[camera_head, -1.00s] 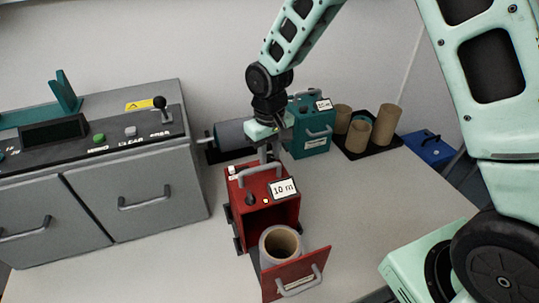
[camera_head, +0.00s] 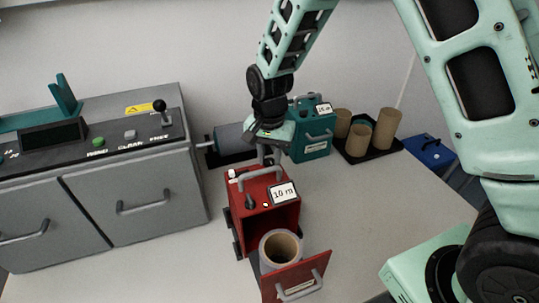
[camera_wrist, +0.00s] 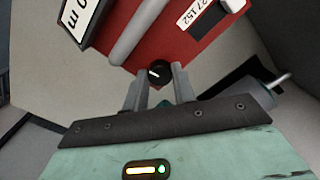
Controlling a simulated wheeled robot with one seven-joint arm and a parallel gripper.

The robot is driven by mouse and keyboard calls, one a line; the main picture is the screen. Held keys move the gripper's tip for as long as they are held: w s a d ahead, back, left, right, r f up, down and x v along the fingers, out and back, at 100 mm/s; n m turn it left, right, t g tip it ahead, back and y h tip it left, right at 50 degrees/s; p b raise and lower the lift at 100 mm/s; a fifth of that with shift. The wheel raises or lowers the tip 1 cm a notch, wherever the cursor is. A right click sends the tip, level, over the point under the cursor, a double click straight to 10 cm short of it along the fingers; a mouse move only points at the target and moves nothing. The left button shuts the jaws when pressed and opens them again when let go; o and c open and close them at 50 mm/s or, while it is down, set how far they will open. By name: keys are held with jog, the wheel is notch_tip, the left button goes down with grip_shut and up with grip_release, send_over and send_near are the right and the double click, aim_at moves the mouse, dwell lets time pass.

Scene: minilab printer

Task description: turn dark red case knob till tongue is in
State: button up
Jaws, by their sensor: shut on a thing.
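The dark red case (camera_head: 238,222) stands on the bench with a "10 m" label and a grey top handle. Its front panel (camera_head: 296,277) is out toward the front, with a roll (camera_head: 281,247) behind it. My gripper (camera_head: 268,160) points down at the case's far edge. In the wrist view, my gripper (camera_wrist: 158,82) has its fingers on either side of a round black knob (camera_wrist: 158,71) with a white mark, shut on it. The knob is hidden in the head view. I cannot make out the tongue in either view.
A grey machine (camera_head: 140,205) with a lever stands at left. Behind the case are a dark roll on a holder (camera_head: 233,139) and a teal case (camera_head: 308,148). A black tray (camera_head: 358,155) holds brown tubes. The bench right of the red case is clear.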

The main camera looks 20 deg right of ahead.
aim_at(270, 161)
jog(key=shift+m, duration=0.9)
jog(key=o, duration=1)
notch_tip(270, 161, up, 17)
jog(key=b, duration=0.1)
jog(key=shift+r+b, duration=0.2)
jog(key=shift+b, duration=0.2)
